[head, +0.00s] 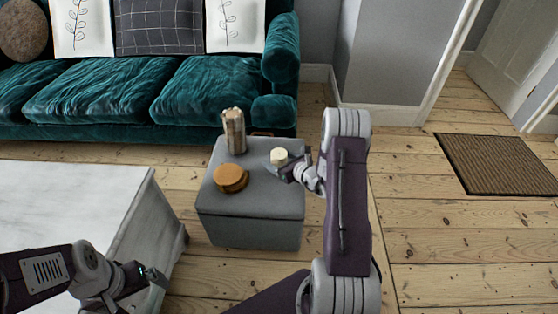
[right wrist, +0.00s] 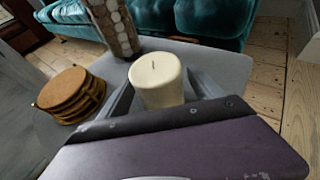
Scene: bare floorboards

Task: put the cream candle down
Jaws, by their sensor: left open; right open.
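The cream candle (head: 279,156) stands upright on top of the grey ottoman (head: 243,220), toward its right side. In the right wrist view the candle (right wrist: 156,82) is between the two fingers of my right gripper (right wrist: 160,95). The fingers are apart, and the candle's base is partly hidden by the gripper body. In the head view my right gripper (head: 281,168) is at the candle. My left gripper (head: 149,276) is open and empty beside the white table, away from the candle.
A stack of round brown coasters (head: 230,178) and a tall patterned vase (head: 234,131) share the ottoman top. A white table (head: 70,200) is at the left. A teal sofa (head: 140,95) stands behind. A brown doormat (head: 497,164) lies on the floor at right.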

